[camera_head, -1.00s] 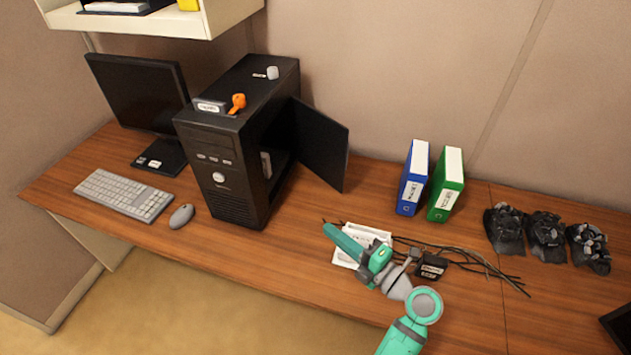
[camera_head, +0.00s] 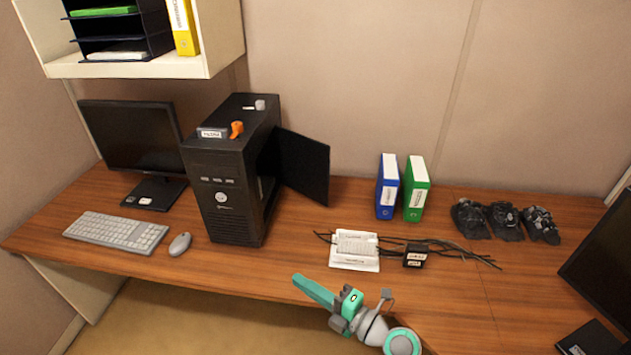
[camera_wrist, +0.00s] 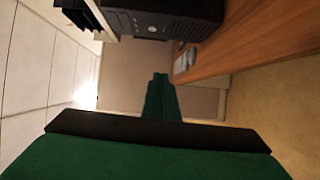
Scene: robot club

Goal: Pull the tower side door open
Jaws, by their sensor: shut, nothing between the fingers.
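The black computer tower (camera_head: 222,194) stands upright on the desk, left of centre. Its side door (camera_head: 303,166) is swung wide open, sticking out to the right from the tower's back edge. The tower also shows upside down or turned at the top of the wrist view (camera_wrist: 155,17). My gripper (camera_head: 298,280) is shut and empty, over the desk's front edge, to the right of and in front of the tower. It touches neither tower nor door. In the wrist view the green fingers (camera_wrist: 160,86) are together. Most of the tower's inside is hidden in shadow.
A monitor (camera_head: 130,135), keyboard (camera_head: 115,231) and mouse (camera_head: 180,243) are left of the tower. Right of it are a white box (camera_head: 355,248), cables, a small black box (camera_head: 415,257), blue (camera_head: 387,190) and green binders (camera_head: 416,191). A shelf (camera_head: 140,68) hangs above.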

